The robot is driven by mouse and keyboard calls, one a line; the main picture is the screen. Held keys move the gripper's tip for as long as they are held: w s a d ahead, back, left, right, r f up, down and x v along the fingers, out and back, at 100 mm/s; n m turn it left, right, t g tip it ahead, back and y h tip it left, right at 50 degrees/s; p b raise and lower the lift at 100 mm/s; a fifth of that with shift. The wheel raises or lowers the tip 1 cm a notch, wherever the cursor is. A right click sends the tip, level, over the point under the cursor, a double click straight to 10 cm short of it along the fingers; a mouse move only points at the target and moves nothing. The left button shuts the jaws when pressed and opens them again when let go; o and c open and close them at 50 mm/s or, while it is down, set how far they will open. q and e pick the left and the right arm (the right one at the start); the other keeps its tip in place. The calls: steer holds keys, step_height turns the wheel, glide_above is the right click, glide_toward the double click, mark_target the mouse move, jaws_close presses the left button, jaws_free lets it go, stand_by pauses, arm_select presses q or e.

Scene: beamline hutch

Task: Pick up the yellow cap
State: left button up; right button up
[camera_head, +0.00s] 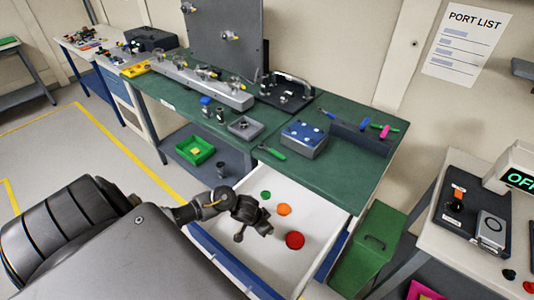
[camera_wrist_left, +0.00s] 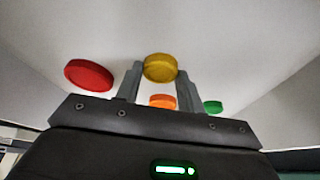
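The yellow cap (camera_wrist_left: 160,67) lies between the two fingertips of my left gripper (camera_wrist_left: 160,72) in the left wrist view. Its sides come right up to both fingers, with no clear gap, but I cannot tell whether they grip it. In the head view my left gripper (camera_head: 252,222) is over the white open drawer (camera_head: 262,255) and hides the yellow cap. I cannot tell whether the cap rests on the drawer floor. My right gripper is not in view.
A red cap (camera_head: 294,240), an orange cap (camera_head: 284,210) and a green cap (camera_head: 265,195) lie in the drawer near the gripper. The green bench top (camera_head: 340,170) overhangs the drawer's back. A green box (camera_head: 367,250) stands right of the drawer.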

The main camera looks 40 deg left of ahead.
arm_select(q)
steer(key=c, duration=0.4)
steer(key=shift+r, duration=0.1)
